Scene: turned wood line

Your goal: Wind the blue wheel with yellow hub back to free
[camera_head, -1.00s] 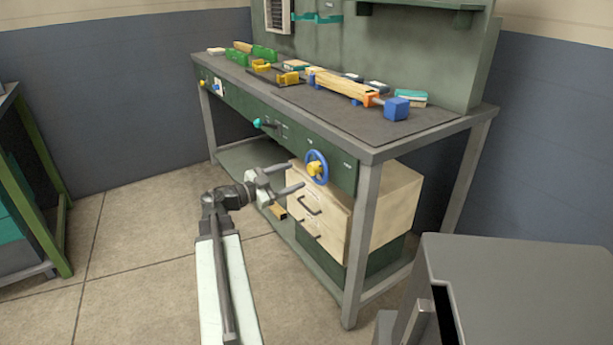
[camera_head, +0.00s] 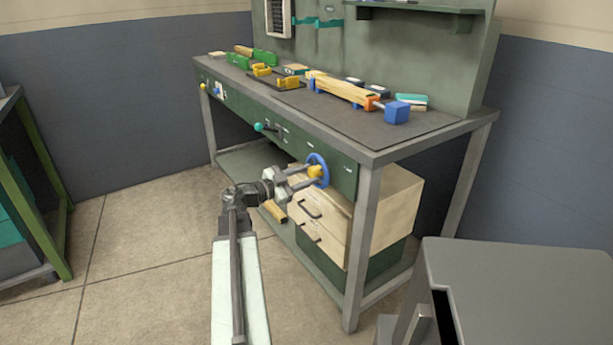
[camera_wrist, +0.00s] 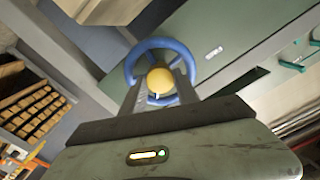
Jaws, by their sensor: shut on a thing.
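The blue wheel (camera_head: 323,163) with its yellow hub (camera_head: 315,171) is mounted on the green front panel of the workbench, near its right end. My gripper (camera_head: 315,176) reaches it from the left, its two fingers at the hub. In the wrist view, the blue wheel (camera_wrist: 133,62) shows as a ring around the yellow hub (camera_wrist: 160,80). The fingers of my gripper (camera_wrist: 158,90) are shut on the hub, one on each side. A small white mark shows low on the hub. The wheel's lower rim is partly hidden behind the fingers.
A teal-knobbed lever (camera_head: 259,127) sits on the same panel to the left. Wooden drawers (camera_head: 385,200) stand under the bench, close below the wheel. A grey cabinet (camera_head: 520,280) stands at the front right. The floor (camera_head: 150,240) at the left is open.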

